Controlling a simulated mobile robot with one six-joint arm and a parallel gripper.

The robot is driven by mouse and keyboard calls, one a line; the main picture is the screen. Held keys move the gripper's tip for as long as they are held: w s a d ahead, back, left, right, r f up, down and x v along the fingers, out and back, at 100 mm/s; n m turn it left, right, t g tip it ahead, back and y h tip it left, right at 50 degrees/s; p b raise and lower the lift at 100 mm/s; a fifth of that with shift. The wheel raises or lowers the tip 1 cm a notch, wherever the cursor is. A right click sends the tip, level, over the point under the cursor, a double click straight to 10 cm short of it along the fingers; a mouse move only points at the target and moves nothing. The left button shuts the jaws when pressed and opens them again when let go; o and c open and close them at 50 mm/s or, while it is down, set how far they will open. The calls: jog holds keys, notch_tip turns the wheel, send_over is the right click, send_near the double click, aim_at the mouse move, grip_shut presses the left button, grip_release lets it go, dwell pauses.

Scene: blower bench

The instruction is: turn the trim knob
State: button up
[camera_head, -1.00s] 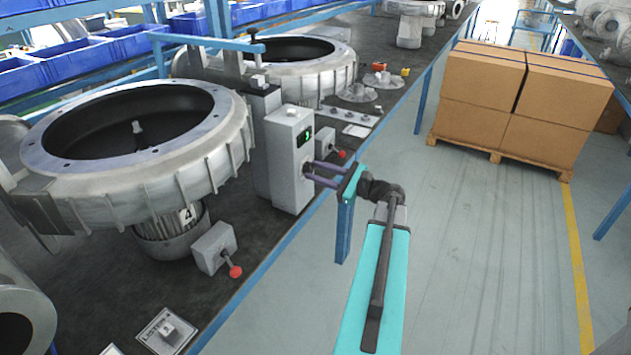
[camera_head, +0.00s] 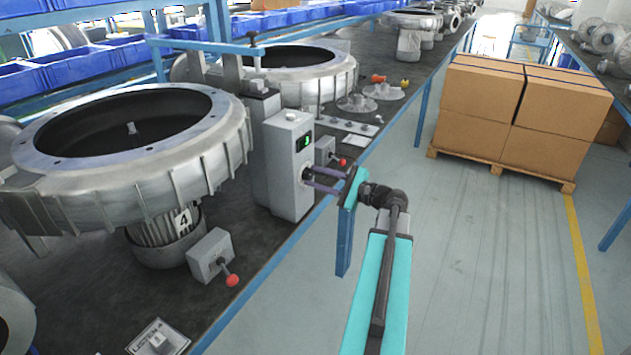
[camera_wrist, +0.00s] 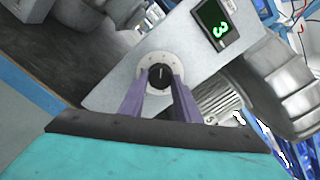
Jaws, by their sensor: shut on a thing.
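The trim knob (camera_wrist: 159,76) is a small black knob with a white pointer line on a pale round dial (camera_wrist: 153,61). It sits on the front of a grey box (camera_head: 289,165) with a green display (camera_head: 304,141). In the wrist view the display (camera_wrist: 214,20) reads 3. My gripper (camera_head: 305,179) reaches the box from the right. In the wrist view the purple fingers of my gripper (camera_wrist: 160,86) are on either side of the knob, shut on it. In the head view the fingers mostly hide the knob.
A large grey blower housing (camera_head: 130,140) stands left of the box, another (camera_head: 290,72) behind it. A small box with a red-knobbed lever (camera_head: 231,280) sits near the bench edge. Cartons on a pallet (camera_head: 520,110) stand at the right. The floor between (camera_head: 470,250) is clear.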

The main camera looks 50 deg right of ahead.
jog(key=o, duration=1)
jog(key=shift+a+f, duration=0.15)
jog(key=shift+o, duration=0.4)
jog(key=shift+s, duration=0.1)
jog(key=b+v, duration=0.1)
jog(key=v, duration=1.2)
jog(key=shift+s, duration=0.35)
